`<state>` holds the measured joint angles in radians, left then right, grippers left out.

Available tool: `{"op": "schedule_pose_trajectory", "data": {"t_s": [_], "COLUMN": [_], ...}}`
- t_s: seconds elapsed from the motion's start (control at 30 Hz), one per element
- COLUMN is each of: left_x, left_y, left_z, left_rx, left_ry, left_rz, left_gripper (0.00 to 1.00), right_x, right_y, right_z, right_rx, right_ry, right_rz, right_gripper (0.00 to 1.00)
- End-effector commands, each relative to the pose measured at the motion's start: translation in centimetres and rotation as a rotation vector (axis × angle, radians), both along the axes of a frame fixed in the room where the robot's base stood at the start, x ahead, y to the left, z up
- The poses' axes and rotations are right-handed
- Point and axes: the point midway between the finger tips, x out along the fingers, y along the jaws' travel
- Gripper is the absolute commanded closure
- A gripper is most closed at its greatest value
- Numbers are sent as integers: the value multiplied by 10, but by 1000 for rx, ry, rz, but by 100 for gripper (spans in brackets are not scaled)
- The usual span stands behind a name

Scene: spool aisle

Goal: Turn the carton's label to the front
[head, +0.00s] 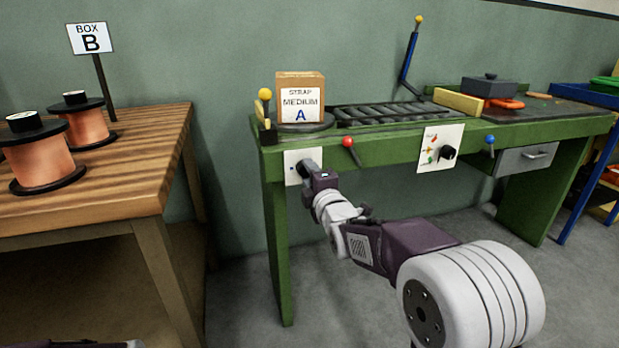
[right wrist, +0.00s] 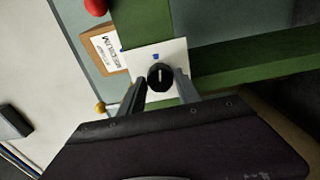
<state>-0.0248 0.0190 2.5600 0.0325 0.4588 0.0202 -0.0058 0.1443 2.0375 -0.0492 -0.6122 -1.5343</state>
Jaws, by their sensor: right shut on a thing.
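The carton (head: 301,82) is a brown box on a dark round turntable (head: 318,127) at the left end of the green bench. Its white label, reading STRAP MEDIUM A, faces the front in the head view. Part of the carton and label also shows in the right wrist view (right wrist: 94,43). My right gripper (head: 308,168) is shut on a black knob (right wrist: 160,77) on a white plate (head: 291,155) on the bench front, below the carton. The knob has a white pointer line, and a blue mark is on the plate. My left gripper is out of view.
The green bench (head: 390,153) also carries a roller track (head: 385,113), a red-balled lever (head: 348,142), a second knob panel (head: 433,160) and a blue-balled lever (head: 490,140). A wooden table (head: 110,180) with copper spools stands left, with a gap between.

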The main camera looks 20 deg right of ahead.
Motion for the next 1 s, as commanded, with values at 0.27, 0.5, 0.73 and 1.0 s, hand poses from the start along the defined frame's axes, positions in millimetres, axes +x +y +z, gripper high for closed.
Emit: {"op": "schedule_pose_trajectory", "data": {"t_s": [0.27,0.5,0.73,1.0], "left_x": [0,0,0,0], "left_y": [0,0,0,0], "left_z": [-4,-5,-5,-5], "left_rx": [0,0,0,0], "left_ry": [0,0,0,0], "left_rz": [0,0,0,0], "left_gripper": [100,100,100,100], "right_x": [0,0,0,0], "right_y": [0,0,0,0], "right_z": [-2,-2,-2,-2], "right_rx": [-134,-185,-194,-193], "right_ry": [-2,-2,-2,-2], "right_rz": [1,1,1,1], "right_gripper": [100,100,100,50]}}
